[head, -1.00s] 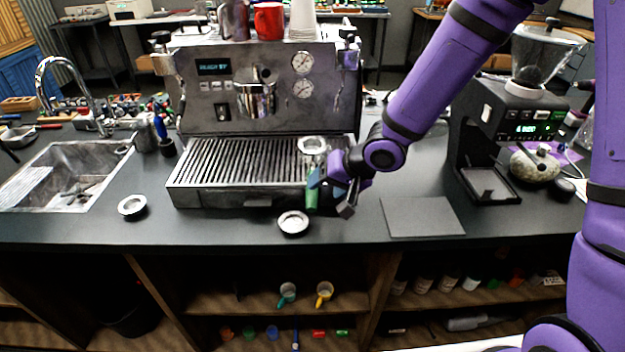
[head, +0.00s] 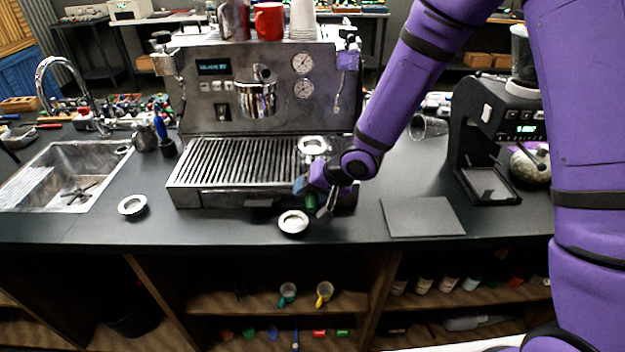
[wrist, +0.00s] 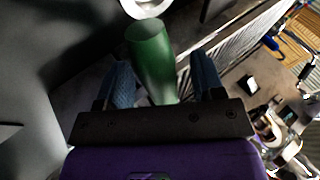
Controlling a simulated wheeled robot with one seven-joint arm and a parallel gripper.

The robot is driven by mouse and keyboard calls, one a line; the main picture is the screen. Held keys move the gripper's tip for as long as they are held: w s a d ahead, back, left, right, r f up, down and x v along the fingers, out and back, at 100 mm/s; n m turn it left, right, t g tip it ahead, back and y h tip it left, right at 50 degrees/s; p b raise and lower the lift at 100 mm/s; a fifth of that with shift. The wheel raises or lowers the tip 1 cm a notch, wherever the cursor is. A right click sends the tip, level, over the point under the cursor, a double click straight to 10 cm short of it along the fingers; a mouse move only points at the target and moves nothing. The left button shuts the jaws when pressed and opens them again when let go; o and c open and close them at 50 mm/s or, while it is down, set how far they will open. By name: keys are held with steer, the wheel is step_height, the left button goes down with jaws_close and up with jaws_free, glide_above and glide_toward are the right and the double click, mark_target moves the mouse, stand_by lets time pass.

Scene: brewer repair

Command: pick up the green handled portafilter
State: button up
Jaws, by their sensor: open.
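The green handle (wrist: 152,62) of the portafilter shows in the wrist view as a tapered cylinder between the blue fingertip pads. In the head view, a small part of the green handle (head: 311,208) shows at the drip tray's front right corner, mostly hidden by my gripper. My gripper (head: 312,198) is open, and it also shows in the wrist view (wrist: 163,78) with one finger on each side of the handle. Gaps show between the pads and the handle. I cannot tell which metal part the handle joins.
A metal ring-shaped piece (head: 293,222) lies on the counter close to my gripper, another (head: 132,205) lies further left, and a round metal piece (head: 313,146) is over the drip tray (head: 230,165). A grey mat (head: 422,216) lies right. The grinder (head: 490,140) stands beyond it.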

jaws_close()
steer(key=shift+r, duration=0.1)
steer(key=shift+w+d+r, duration=0.1)
steer(key=shift+r, duration=4.8)
